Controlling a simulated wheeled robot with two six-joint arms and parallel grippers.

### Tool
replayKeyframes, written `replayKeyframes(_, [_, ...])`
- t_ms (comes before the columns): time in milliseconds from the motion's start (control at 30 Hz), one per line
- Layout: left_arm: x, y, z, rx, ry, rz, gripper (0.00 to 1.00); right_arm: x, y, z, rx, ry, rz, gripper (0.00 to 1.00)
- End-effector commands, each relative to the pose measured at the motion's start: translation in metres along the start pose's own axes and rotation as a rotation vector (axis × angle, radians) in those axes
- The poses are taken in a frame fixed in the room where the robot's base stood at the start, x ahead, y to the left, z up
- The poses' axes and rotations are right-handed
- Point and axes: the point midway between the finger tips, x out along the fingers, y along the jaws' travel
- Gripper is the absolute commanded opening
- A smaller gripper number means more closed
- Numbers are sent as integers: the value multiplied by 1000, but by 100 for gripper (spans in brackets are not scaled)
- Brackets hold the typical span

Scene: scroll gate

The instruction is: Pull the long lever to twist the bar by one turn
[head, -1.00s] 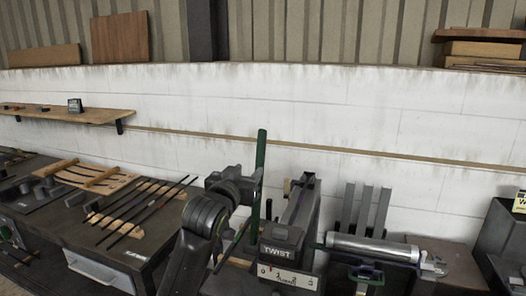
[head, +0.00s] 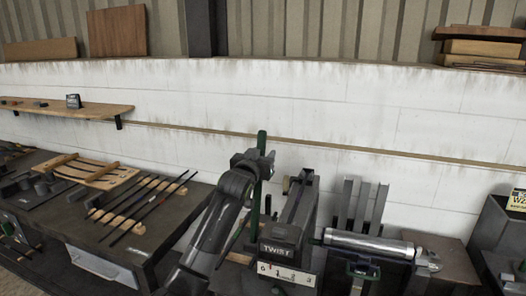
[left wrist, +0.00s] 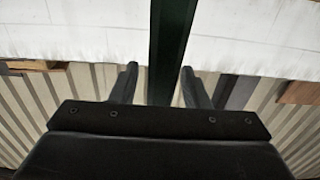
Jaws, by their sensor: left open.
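The long green lever (head: 261,144) stands nearly upright beside the dark machine labelled TWIST (head: 281,245). My left gripper (head: 258,164) is at the upper part of the lever, just below its top. In the left wrist view the lever (left wrist: 171,45) shows as a dark green bar running between the two open fingers of the gripper (left wrist: 158,85), with a gap on each side. The lower lever is partly hidden by my left arm. I cannot make out the bar in the machine for certain. My right gripper is not in view.
A workbench (head: 75,222) at the left holds dark rods (head: 150,208) on wooden rests. A white numbered scale (head: 287,274) is on the machine's front. A silver cylinder (head: 368,244) lies to the right. A white wall (head: 400,130) stands behind.

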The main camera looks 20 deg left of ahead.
Motion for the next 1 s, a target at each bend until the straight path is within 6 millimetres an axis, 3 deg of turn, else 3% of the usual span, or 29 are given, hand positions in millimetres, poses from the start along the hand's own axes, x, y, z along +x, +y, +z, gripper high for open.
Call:
replayKeyframes(200, [11, 0, 0, 0, 0, 0, 42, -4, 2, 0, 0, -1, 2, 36])
replayKeyframes(533, [12, 0, 0, 0, 1, 0, 42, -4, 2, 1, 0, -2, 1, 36])
replayKeyframes(833, [12, 0, 0, 0, 1, 0, 3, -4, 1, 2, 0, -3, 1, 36])
replayKeyframes(1000, [12, 0, 0, 0, 0, 0, 0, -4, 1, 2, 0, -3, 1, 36])
